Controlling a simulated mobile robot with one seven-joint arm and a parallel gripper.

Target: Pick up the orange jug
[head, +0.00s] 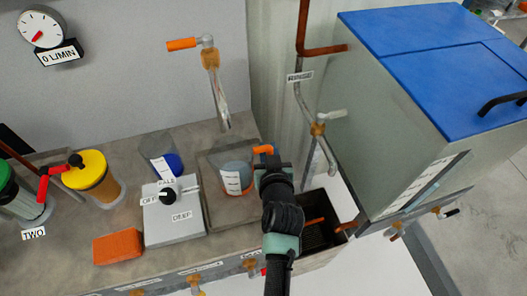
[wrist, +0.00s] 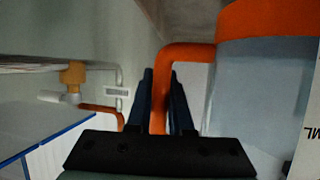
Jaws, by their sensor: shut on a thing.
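The orange jug (head: 236,176) has a clear grey-blue body, a white scale label, an orange rim and an orange handle. It appears upright over a grey square tray (head: 211,212) on the counter. I cannot tell whether its base touches the tray. My gripper (head: 264,160) is at the jug's right side, shut on its handle. In the wrist view the handle (wrist: 162,100) runs down between my two dark fingers (wrist: 160,100), and the jug's body (wrist: 247,95) is at the right. My gripper hides part of the handle in the head view.
A tap pipe (head: 219,95) hangs above the jug. Left are a blue-filled beaker (head: 172,163), a dial box (head: 174,216) and an orange block (head: 117,246). A dark drain basin (head: 320,232), rinse pipe (head: 302,98) and blue-topped cabinet (head: 400,130) are at the right.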

